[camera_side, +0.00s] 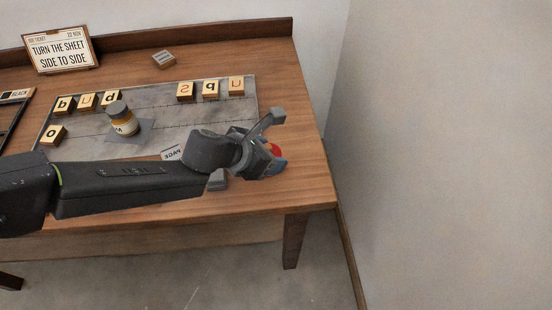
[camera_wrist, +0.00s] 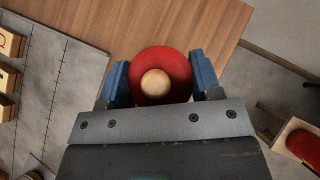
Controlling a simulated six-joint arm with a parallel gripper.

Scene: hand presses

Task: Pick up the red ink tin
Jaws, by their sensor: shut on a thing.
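The red ink tin is round and red with a pale round knob on top; it shows in the wrist view (camera_wrist: 176,60) between my two blue fingertips. In the side view only a bit of its red (camera_side: 275,150) shows past the jaws. My gripper (camera_wrist: 161,82) is shut on the tin, with a finger at its left and right sides. In the side view my gripper (camera_side: 270,160) is over the right end of the table. I cannot tell whether the tin touches the table.
A grey sheet (camera_side: 75,145) bears several letter blocks and a dark-lidded jar (camera_side: 122,120) on a grey square. A sign (camera_side: 60,50) stands at the back left. A small block (camera_side: 163,58) lies behind the sheet. A pale box with red inside (camera_wrist: 300,140) shows lower right in the wrist view.

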